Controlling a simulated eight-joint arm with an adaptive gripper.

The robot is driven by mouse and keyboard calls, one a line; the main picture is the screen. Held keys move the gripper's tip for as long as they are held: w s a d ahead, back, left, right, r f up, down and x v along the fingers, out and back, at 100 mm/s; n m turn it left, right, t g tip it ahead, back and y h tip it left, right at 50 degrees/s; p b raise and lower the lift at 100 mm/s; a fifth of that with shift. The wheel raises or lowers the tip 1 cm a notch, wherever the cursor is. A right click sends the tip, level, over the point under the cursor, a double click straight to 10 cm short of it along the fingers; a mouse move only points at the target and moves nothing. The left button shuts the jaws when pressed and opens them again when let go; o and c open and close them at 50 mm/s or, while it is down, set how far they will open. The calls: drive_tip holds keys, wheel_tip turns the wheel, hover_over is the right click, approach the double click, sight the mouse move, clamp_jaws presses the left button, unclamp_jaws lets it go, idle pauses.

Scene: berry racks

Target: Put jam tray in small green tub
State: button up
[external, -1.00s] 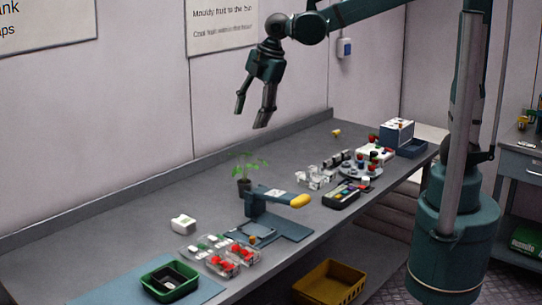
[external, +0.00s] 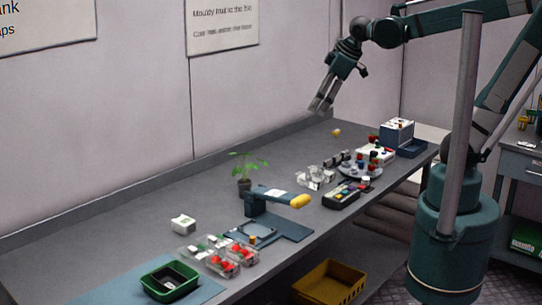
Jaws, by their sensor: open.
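A small green tub (external: 183,291) sits at the front left of the bench in the external view, with a black insert inside it. A dark tray with several small coloured round items (external: 341,201) lies on the right half of the bench; it may be the jam tray, but its labels are too small to read. My gripper (external: 321,107) is open and empty, pointing down and slightly left, in the air over the back right of the bench. It is well above the tray and far from the tub.
Clear punnets with red fruit (external: 238,255), a white box (external: 183,224), a plant (external: 244,181) and a blue stand with a yellow end (external: 258,202) lie between tub and tray. A yellow crate (external: 327,284) is below.

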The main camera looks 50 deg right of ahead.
drive_tip(key=s+d+f+m+t+h, duration=0.1)
drive_tip(key=s+d+f+m, duration=0.3)
drive_tip(key=s+d+m, duration=0.3)
drive_tip(key=shift+s+d+t, duration=0.3)
drive_tip(key=shift+s+d, duration=0.45)
drive_tip(key=shift+d, duration=0.75)
